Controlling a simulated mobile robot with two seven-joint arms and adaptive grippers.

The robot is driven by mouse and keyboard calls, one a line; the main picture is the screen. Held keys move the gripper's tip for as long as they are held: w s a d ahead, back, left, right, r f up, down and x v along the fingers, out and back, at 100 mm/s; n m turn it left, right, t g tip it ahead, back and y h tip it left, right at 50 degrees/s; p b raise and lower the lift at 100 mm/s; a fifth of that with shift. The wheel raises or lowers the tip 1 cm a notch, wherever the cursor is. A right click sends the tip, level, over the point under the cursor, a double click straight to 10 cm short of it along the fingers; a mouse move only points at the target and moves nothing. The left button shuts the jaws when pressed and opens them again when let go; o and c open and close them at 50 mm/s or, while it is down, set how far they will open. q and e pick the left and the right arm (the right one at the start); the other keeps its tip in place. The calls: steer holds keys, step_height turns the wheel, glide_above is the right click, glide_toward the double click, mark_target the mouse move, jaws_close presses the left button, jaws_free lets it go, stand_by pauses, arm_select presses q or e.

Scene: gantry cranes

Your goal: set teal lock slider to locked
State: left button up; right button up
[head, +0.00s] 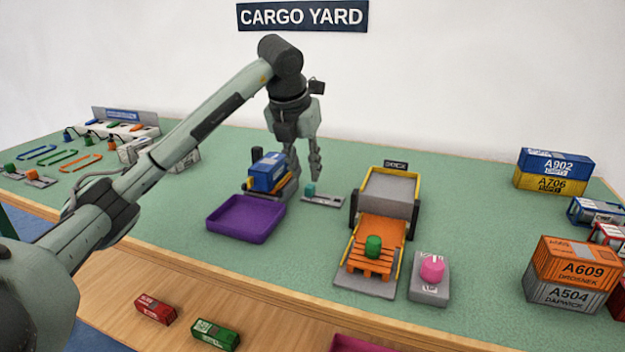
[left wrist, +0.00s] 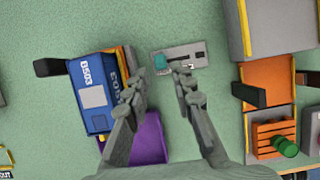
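The teal lock slider (head: 310,189) is a small teal block on a flat grey plate (head: 333,201), just right of the blue container vehicle. In the left wrist view the teal slider (left wrist: 160,63) sits at the left end of the plate (left wrist: 200,60), with a dark slot running to its right. The plate's markings are too small to read. My left gripper (head: 304,176) points down above the plate. In the left wrist view its fingers (left wrist: 160,85) are apart and empty, with the slider beyond and between the tips. My right gripper is not in view.
A blue container (head: 267,171) on a carrier stands close left of the plate, behind a purple tray (head: 245,220). The dock (head: 388,189) with an orange ramp is to the right, beside a pink knob (head: 432,268). Stacked containers (head: 552,171) stand far right.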

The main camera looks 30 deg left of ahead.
mark_target(310, 186)
arm_select(q)
steer(key=x, duration=0.5)
steer(key=shift+r, duration=0.1)
steer(key=shift+c, duration=0.2)
jaws_close()
